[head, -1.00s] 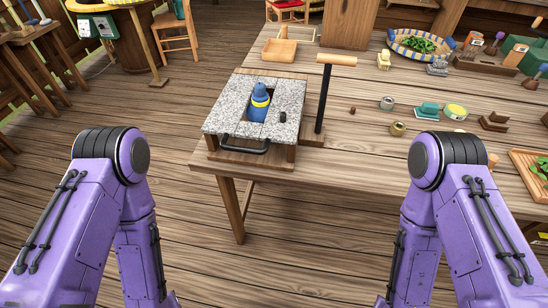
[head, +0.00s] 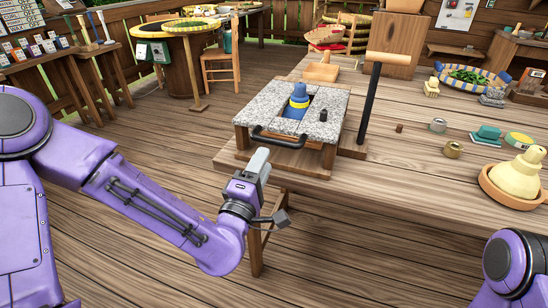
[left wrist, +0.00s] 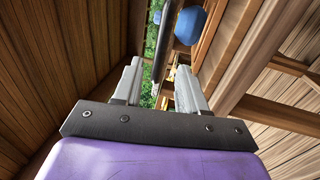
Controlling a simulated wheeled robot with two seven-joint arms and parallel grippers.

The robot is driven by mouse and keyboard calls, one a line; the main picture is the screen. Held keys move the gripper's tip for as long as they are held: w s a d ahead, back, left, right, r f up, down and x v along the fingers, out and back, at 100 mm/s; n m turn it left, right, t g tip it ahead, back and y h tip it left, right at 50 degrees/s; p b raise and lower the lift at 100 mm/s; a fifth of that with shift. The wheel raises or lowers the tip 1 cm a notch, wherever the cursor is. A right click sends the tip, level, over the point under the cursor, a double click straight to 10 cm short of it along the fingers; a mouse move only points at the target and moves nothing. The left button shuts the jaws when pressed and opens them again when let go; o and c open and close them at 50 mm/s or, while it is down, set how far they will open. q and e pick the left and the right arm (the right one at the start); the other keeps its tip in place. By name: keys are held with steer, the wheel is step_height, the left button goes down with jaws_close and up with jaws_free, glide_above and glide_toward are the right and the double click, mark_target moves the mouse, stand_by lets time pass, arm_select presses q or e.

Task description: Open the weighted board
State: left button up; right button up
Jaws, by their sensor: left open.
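The weighted board (head: 285,103) is a grey speckled stone top on a wooden stand at the table's near left corner. It lies flat, with a dark bar handle (head: 283,140) along its near edge. My right gripper is out of view.
A black post with a wooden crossbar (head: 373,95) stands right of the board. A small dark knob (head: 399,128), tins, and a cream cone in a brown dish (head: 517,178) lie farther right.

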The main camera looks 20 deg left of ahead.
mark_target(273, 144)
arm_select(q)
steer(key=shift+w+r+p, duration=0.2)
steer(key=shift+w+p, duration=0.4)
steer(key=shift+w+r+p, duration=0.2)
steer(key=shift+w+p, duration=0.35)
steer(key=w, duration=0.3)
steer(key=w+p, duration=0.1)
steer(key=shift+w+d+r, duration=0.15)
steer(key=shift+w+r, duration=0.15)
steer(key=shift+w, duration=0.55)
jaws_close()
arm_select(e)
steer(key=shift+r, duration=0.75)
